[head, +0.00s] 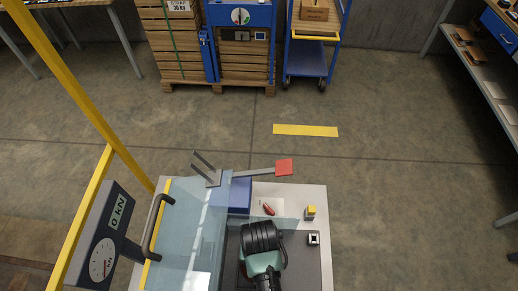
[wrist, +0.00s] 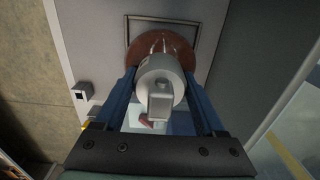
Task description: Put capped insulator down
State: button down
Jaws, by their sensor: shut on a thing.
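The capped insulator shows in the wrist view as a reddish-brown disc (wrist: 178,44) with a round grey metal cap (wrist: 160,80) facing the camera. The two blue fingers of my gripper (wrist: 158,84) stand on either side of the cap and are shut on it. Behind the disc is a grey surface with a dark rectangular outline (wrist: 205,22). I cannot tell whether the disc touches that surface. In the head view my own wrist covers the spot, and the insulator is mostly hidden.
A bench (head: 318,200) carries a clear shield with a handle (head: 152,226), a red-tipped lever (head: 284,167), a yellow button (head: 310,212), a small black-and-white block (head: 314,239) and a red item (head: 268,208). A force gauge (head: 103,259) stands left. Crates and a blue cart (head: 305,55) stand behind open floor.

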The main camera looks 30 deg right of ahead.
jog(key=shift+w+f, duration=0.15)
jog(key=shift+f, duration=2.05)
jog(key=shift+f, duration=0.1)
grip_release()
notch_tip(320, 180, up, 12)
jog(key=shift+r, duration=0.1)
